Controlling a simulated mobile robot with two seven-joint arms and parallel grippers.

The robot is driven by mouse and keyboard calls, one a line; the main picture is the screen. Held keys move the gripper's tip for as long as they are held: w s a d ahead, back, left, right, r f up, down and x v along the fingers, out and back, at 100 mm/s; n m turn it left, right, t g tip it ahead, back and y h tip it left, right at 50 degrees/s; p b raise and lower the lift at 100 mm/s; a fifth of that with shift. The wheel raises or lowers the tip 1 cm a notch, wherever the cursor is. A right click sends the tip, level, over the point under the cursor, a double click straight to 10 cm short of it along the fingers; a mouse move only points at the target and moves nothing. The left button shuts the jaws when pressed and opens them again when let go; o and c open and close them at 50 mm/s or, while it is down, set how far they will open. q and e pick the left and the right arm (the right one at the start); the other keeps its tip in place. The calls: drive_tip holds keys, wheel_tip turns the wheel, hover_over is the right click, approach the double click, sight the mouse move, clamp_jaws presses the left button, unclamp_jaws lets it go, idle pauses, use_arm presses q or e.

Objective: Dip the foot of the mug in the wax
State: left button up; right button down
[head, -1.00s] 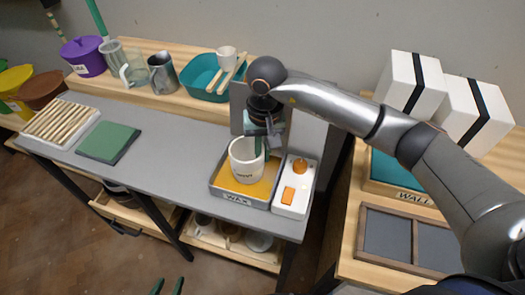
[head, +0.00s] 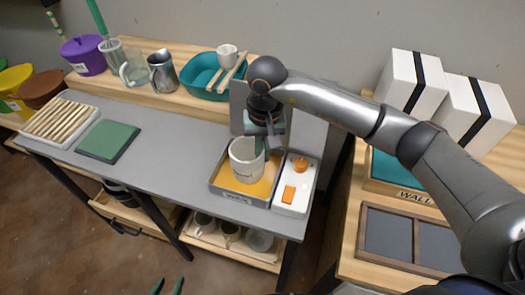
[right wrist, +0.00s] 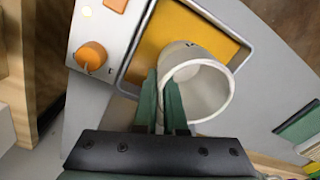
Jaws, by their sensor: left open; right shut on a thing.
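A white mug (head: 246,161) is upright over the wax tray (head: 232,197), a grey tray labelled WAX with a flat orange-yellow surface inside. My right gripper (head: 266,142) is shut on the mug's wall. In the right wrist view the green fingers (right wrist: 170,100) pinch the rim of the mug (right wrist: 212,92), which is empty. The wax (right wrist: 180,35) shows beside it. Whether the mug's foot touches the wax cannot be told, as its underside is hidden. My left gripper (head: 168,287) is at the bottom edge, its two green fingertips apart and empty.
A white control box (head: 295,187) with an orange knob and switch adjoins the wax tray on the right. A green pad (head: 108,141) and a slatted rack (head: 60,122) lie at the left. The bench between pad and tray is clear. A teal basin (head: 207,73) stands behind.

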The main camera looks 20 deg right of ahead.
sight(263, 147)
idle(0.5)
drive_tip(key=shift+r+p, duration=0.45)
drive_tip(key=shift+r, duration=1.05)
drive_tip(key=shift+r+p, duration=1.55)
drive_tip(key=shift+r, duration=2)
